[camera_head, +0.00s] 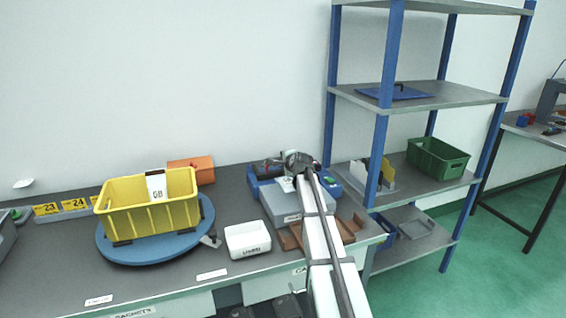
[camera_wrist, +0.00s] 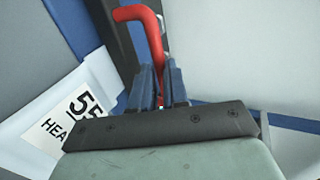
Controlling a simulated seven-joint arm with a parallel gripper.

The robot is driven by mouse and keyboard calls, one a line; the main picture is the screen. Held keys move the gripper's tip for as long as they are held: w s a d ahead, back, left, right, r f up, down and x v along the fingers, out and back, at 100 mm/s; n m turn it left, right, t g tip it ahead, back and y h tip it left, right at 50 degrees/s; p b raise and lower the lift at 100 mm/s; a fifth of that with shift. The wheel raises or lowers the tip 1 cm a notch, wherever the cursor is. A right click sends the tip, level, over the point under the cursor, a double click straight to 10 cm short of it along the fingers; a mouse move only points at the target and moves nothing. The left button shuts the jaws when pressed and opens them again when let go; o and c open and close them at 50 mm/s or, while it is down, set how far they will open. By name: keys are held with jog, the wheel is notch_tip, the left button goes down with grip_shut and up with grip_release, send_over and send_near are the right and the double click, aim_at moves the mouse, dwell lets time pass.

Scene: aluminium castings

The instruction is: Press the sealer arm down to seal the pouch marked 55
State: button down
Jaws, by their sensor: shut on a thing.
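In the wrist view, a bent red handle (camera_wrist: 138,14) runs down between the two fingers of my gripper (camera_wrist: 160,82), which is shut on it. A dark bar (camera_wrist: 112,35) lies just left of the handle. The white pouch (camera_wrist: 65,118) lies left of the fingers, with "55" and part of a word on its label; its right side is hidden behind my gripper. In the head view, my gripper (camera_head: 298,160) is over the grey boxy unit (camera_head: 279,205) on the bench. My arm hides much of that unit, and the handle cannot be made out there.
A yellow crate (camera_head: 150,218) stands on a blue round turntable (camera_head: 120,249) at left. A small white bin (camera_head: 247,240) is left of the grey unit. An orange cylinder (camera_head: 190,168) lies behind the crate. Blue-posted shelving (camera_head: 381,140) stands close at right.

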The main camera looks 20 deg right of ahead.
jog(key=shift+s+f, duration=0.35)
jog(key=shift+f, duration=0.35)
jog(key=c, duration=1.1)
grip_release()
jog(key=shift+w+r, duration=0.1)
jog(key=shift+w+r, duration=0.1)
jog(key=shift+r, duration=0.05)
jog(key=v, duration=1.3)
jog(key=shift+s+r, duration=0.25)
jog(key=shift+s, duration=0.05)
